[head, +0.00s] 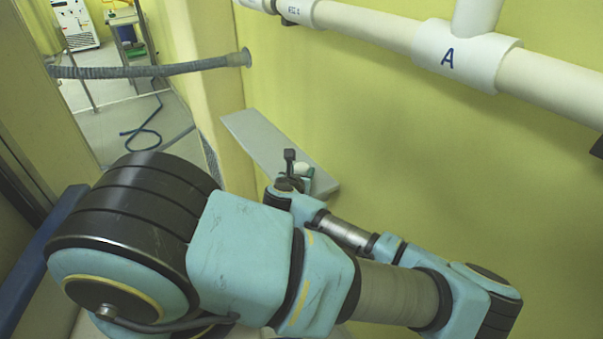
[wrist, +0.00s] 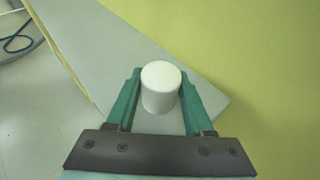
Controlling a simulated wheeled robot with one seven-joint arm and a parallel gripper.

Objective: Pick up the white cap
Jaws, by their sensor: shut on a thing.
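The white cap (wrist: 160,92) is a short smooth cylinder between the two green fingers of my gripper (wrist: 160,76) in the wrist view. My gripper is shut on it, with a finger on each side. In the head view the cap (head: 302,169) shows as a small pale shape at the end of my arm, partly hidden by my wrist. The grey shelf (wrist: 100,48) lies beneath the cap and fingers. I cannot tell whether the cap touches the shelf.
The grey shelf (head: 262,138) runs along the yellow-green wall (head: 370,125). White pipes (head: 390,36) cross the wall above. A grey hose (head: 150,70) spans the opening at the left. A blue hose (head: 142,132) lies on the floor beyond.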

